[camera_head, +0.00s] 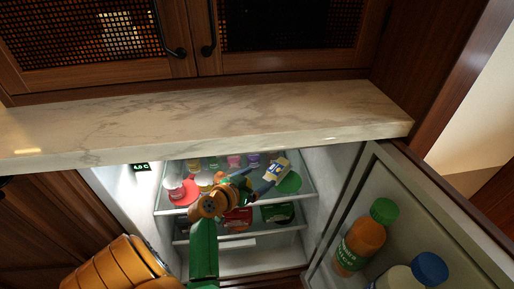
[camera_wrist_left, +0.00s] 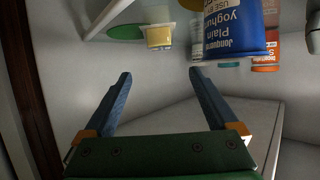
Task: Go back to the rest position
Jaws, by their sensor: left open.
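My left gripper (camera_head: 257,180) reaches into the open fridge at the height of its upper shelf. In the left wrist view its two blue fingers (camera_wrist_left: 160,74) are spread apart, with nothing between them. A blue and white yoghurt pot (camera_wrist_left: 240,32) is beyond the fingertips at the upper right, apart from them. A small yellow tub (camera_wrist_left: 158,37) is beyond the fingers, by a green plate (camera_wrist_left: 125,32). My right gripper is not in view.
The fridge door (camera_head: 368,180) stands open at the right, with an orange bottle (camera_head: 360,243) and a blue-capped bottle (camera_head: 429,269) in it. Several tubs stand on the upper shelf, near a red plate (camera_head: 180,195). The marble counter (camera_head: 220,115) overhead is clear.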

